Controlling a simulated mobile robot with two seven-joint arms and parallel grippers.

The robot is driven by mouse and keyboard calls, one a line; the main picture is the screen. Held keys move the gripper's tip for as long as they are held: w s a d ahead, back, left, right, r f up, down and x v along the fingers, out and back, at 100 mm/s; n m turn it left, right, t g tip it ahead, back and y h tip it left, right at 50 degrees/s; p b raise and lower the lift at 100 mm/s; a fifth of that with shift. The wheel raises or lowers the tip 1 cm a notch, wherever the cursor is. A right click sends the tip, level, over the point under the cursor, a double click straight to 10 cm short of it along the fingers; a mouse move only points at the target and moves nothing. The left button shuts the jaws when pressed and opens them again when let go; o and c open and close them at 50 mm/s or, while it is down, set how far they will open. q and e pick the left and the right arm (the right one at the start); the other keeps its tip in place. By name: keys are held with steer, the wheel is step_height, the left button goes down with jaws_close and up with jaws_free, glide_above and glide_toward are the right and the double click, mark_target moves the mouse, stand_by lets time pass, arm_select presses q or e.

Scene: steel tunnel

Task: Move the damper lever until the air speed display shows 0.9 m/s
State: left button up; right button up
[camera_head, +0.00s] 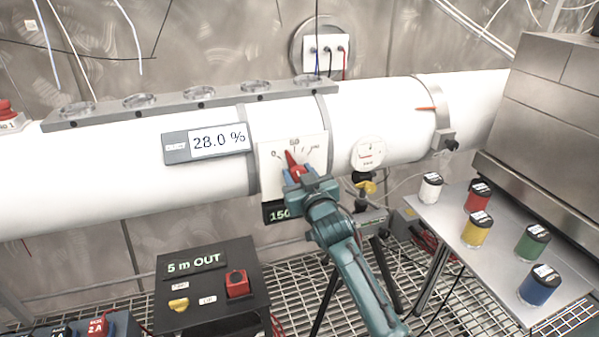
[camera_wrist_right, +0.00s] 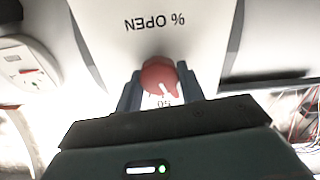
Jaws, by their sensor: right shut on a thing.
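The red damper lever (camera_head: 291,160) is on a white scale plate (camera_head: 313,149) on the front of the white duct. Its tip leans a little left of the 50 mark. My right gripper (camera_head: 297,178) is at the lever and shut on it. In the right wrist view the lever's red knob (camera_wrist_right: 158,76) sits between the two fingers, over upside-down "% OPEN" print. The display (camera_head: 219,141) on the duct reads 28.0 %. A sign below the plate (camera_head: 277,212) shows "150", partly hidden by my gripper. No reading in m/s is legible. My left gripper is not in view.
A round gauge (camera_head: 369,152) is on the duct right of the plate. A black box (camera_head: 208,290) marked "5 m OUT" stands lower left. A side table (camera_head: 440,215) at right bears several coloured canisters. A tripod stands behind my right arm.

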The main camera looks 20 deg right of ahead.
steer(key=o, duration=0.7)
steer(key=shift+o, duration=1.3)
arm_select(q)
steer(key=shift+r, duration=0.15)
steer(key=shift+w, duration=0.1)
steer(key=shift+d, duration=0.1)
arm_select(e)
steer(key=s, duration=1.3)
steer(key=shift+d, duration=0.2)
steer(key=shift+s, duration=0.1)
arm_select(q)
steer(key=p, duration=0.2)
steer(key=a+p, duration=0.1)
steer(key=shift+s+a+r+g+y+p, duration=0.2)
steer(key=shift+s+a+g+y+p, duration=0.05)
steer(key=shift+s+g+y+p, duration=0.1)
arm_select(e)
steer(key=s+a+f+g+y, duration=0.1)
steer(key=s+a+f+g, duration=0.1)
steer(key=s+f, duration=0.7)
steer(key=s+a+f+n+g+y, duration=0.1)
steer(key=s+f+g, duration=0.4)
steer(key=s+f, duration=0.5)
steer(key=s+a, duration=0.1)
steer(key=s, duration=0.1)
steer(key=shift+s+a+y, duration=0.4)
